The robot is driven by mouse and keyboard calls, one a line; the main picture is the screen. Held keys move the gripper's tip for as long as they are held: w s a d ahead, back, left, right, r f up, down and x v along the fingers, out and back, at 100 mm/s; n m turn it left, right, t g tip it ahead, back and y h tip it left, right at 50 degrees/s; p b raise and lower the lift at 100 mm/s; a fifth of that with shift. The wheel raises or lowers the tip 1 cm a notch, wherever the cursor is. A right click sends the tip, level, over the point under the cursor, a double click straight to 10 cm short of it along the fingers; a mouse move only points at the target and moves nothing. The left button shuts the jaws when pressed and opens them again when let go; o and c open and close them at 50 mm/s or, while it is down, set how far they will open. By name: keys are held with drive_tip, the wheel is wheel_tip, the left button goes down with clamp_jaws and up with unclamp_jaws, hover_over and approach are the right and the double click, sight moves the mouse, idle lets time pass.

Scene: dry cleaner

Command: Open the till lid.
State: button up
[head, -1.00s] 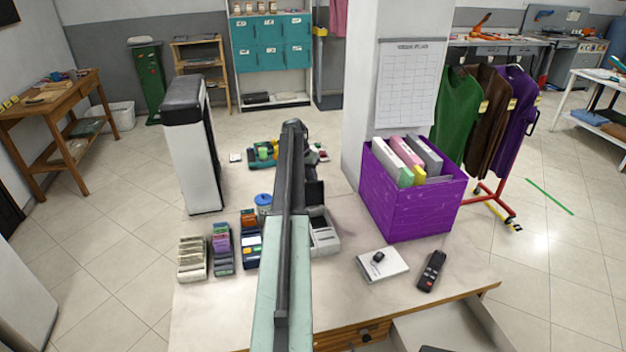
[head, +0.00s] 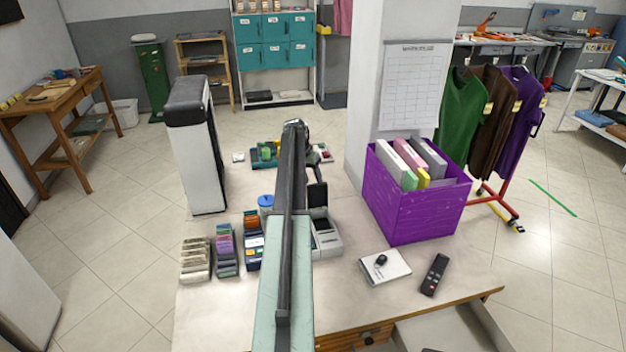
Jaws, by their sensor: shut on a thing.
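The till (head: 328,238) is a grey-white box on the counter, just right of my arm, which hides its left part. Its dark lid (head: 318,196) stands raised at the back of the box, and the open inside shows dark. My arm reaches away over the counter and bends down at its far end. My gripper (head: 312,172) is mostly hidden behind the arm, close to the lid's upper edge. It is shut on the lid, though the fingertips are not clearly seen.
A purple box of folders (head: 415,205), a notepad (head: 385,267) and a black handset (head: 434,275) are to the right. Card racks (head: 225,250) and a blue-lidded jar (head: 266,202) are left. A tall white-and-black unit (head: 197,150) stands behind. An open drawer (head: 455,332) juts out front right.

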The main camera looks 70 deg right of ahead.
drive_tip(key=p+v, duration=0.5)
drive_tip(key=v, duration=0.2)
drive_tip(key=shift+w+f, duration=0.1)
